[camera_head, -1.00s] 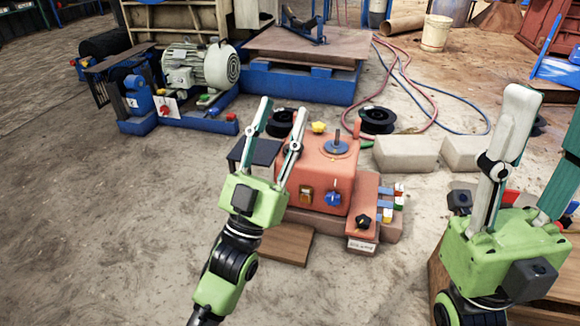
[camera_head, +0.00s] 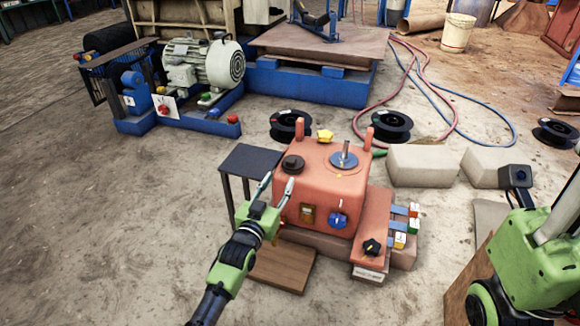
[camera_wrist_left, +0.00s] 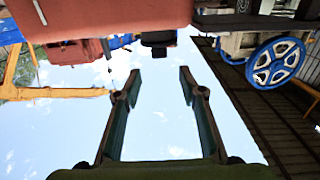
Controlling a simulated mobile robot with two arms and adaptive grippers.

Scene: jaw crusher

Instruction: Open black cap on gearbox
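The gearbox (camera_head: 318,183) is an orange-red box on the floor in the head view. Its black cap (camera_head: 293,163) is a round cap seated on the top face, near the left corner. My left gripper (camera_head: 277,184) is open and empty, its fingers pointing up at the gearbox's front left edge, just below the cap in the picture. In the left wrist view, which looks upside down, the open fingers (camera_wrist_left: 160,80) frame a dark shape that looks like the cap (camera_wrist_left: 158,39), beyond the fingertips. My right gripper's body (camera_head: 540,250) is at the right edge; its fingertips are cut off.
A yellow cap (camera_head: 325,136) and a metal shaft (camera_head: 345,156) are also on the gearbox top. A small black table (camera_head: 250,160) stands close on its left. Black spools (camera_head: 391,126) and concrete blocks (camera_head: 422,165) lie behind and right. The floor at left is clear.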

